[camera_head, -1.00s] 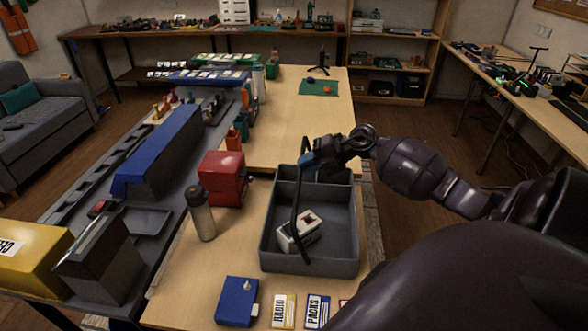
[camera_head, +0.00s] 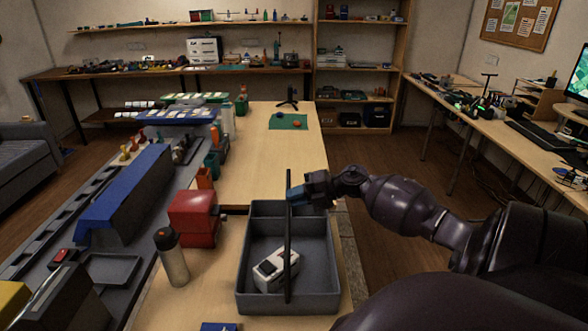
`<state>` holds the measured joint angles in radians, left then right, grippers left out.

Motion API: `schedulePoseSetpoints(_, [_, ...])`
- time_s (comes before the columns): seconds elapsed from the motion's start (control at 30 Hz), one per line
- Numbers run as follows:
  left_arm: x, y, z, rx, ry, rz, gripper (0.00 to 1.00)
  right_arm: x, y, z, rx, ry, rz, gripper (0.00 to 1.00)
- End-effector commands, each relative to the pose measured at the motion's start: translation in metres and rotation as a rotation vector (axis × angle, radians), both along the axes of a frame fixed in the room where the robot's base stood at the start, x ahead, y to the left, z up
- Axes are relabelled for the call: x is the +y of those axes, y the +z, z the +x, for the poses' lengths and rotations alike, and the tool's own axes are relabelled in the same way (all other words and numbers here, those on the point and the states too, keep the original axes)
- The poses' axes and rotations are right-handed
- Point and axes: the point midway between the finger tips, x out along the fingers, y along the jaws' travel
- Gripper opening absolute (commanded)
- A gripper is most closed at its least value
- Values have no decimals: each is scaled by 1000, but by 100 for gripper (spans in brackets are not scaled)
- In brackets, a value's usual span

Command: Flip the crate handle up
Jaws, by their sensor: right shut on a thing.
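The grey crate (camera_head: 330,285) stands on the wooden table, with a divider near its far end. Its dark handle (camera_head: 288,238) stands raised over the crate and looks close to upright, running as a nearly vertical bar across the view. My right gripper (camera_head: 294,195) comes in from the right and is shut on the handle's upper part. The fingertips partly hide the handle there. A white boxy device (camera_head: 272,270) lies inside the crate's near compartment. My left gripper is out of view.
A green mat (camera_head: 288,122) with small objects lies farther back. The table between mat and crate is mostly clear.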

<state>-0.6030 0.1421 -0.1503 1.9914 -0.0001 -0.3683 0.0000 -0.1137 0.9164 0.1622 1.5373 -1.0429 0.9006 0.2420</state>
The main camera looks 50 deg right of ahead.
Motion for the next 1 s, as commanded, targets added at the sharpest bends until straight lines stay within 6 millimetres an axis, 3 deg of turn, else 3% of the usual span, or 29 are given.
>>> schedulePoseSetpoints(0.1, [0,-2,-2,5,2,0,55,0,-7,-4,14,2,-3,0])
schedulePoseSetpoints(0.13, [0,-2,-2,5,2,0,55,0,-7,-4,15,2,-2,18])
schedulePoseSetpoints(0.3, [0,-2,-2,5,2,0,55,0,-6,-3,12,1,-1,40])
schedulePoseSetpoints(0.67, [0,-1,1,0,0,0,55,-4,-2,-6,9,0,-2,40])
schedulePoseSetpoints(1.0, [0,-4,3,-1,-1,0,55,-38,14,-47,12,-1,-4,40])
